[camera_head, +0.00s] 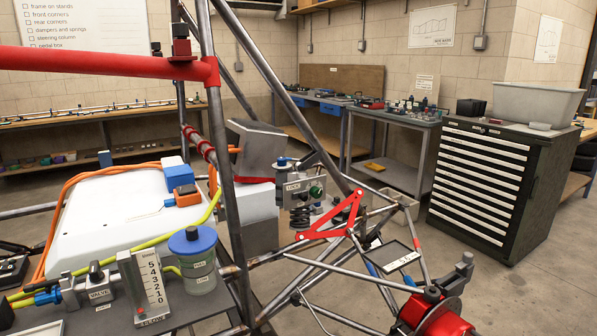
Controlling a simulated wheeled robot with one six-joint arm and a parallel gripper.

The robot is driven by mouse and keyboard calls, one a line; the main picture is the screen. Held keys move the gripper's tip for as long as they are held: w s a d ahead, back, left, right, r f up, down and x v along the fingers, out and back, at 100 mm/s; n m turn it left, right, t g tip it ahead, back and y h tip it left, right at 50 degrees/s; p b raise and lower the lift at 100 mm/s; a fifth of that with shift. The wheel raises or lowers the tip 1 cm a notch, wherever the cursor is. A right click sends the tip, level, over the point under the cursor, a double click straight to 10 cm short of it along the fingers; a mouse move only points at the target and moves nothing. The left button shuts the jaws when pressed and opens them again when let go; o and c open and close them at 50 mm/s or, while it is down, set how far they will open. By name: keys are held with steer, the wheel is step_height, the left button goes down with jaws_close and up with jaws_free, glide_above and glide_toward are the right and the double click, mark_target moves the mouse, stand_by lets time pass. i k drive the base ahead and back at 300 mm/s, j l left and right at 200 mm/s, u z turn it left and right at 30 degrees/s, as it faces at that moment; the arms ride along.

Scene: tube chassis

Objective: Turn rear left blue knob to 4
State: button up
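I cannot tell for certain which part is the rear left blue knob. A small blue part (283,162) sits on top of the grey block marked LOCK (292,186), above a dark coil spring (300,216). Another blue fitting (47,297) sits at the lower left, beside the grey block marked VALVE (99,294). An upright grey scale marked 5 to 0 and FLOW (146,290) stands to its right. A reservoir with a round blue cap (192,239) is beside the scale. No dial setting is readable on either blue part. My gripper is not in view.
Grey and red chassis tubes (222,160) cross the view in front of the parts. A white tank (110,215) with orange and yellow lines fills the left. A red triangular arm (335,217) and a red drum (437,315) are at the right. Open floor (500,290) lies beyond.

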mark_target(282, 162)
steer(key=i+l+z, duration=0.1)
steer(key=k+l, duration=0.25)
steer(key=k, duration=0.25)
steer(key=k+j, duration=0.2)
steer(key=j, duration=0.25)
steer(key=k+l, duration=0.35)
steer(key=j, duration=0.1)
steer(key=u, duration=0.05)
